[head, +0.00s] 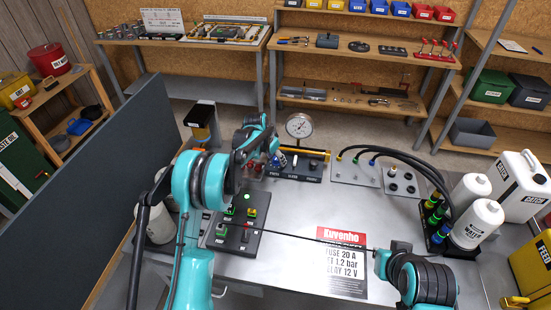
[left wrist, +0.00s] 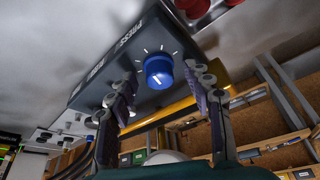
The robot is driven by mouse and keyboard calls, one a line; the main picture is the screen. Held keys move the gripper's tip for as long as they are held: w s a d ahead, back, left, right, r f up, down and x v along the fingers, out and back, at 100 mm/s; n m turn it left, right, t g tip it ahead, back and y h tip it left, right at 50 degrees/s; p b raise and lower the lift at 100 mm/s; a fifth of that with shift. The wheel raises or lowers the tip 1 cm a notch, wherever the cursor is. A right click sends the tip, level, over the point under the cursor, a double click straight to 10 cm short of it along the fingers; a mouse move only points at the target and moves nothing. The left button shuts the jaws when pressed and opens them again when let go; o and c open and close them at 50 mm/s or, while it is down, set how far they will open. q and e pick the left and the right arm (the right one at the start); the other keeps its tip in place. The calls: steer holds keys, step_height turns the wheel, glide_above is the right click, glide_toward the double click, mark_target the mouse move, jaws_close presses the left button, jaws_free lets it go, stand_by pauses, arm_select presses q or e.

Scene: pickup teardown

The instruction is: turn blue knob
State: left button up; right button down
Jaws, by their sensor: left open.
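The blue knob (left wrist: 158,71) sits on the face of a dark box (left wrist: 125,55), with white tick marks around it and a white pointer line. The dark box also shows in the head view (head: 300,168), at the back of the bench. In the left wrist view my left gripper (left wrist: 160,78) is open, one finger on each side of the knob, with visible gaps. Whether its fingertips reach the knob's depth, I cannot tell. In the head view the left gripper (head: 274,162) is at the box's left end and hides part of it. My right arm is at lower right; its jaws are not clear.
A round gauge (head: 299,126) stands behind the box. A yellow bar (head: 305,152) runs behind it. A thin dark rod (head: 310,239) extends left from my right arm across the bench. A switch panel (head: 236,238), a red-headed sheet (head: 342,262) and white bottles (head: 478,223) are nearby.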

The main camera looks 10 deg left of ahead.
arm_select(q)
steer(key=c, duration=1.2)
steer(key=shift+o, duration=0.2)
steer(key=shift+n, duration=0.7)
steer(key=o, duration=1.2)
steer(key=shift+c, duration=0.2)
steer(key=v, duration=1.2)
steer(key=shift+s+d, duration=0.2)
steer(key=shift+d, duration=0.05)
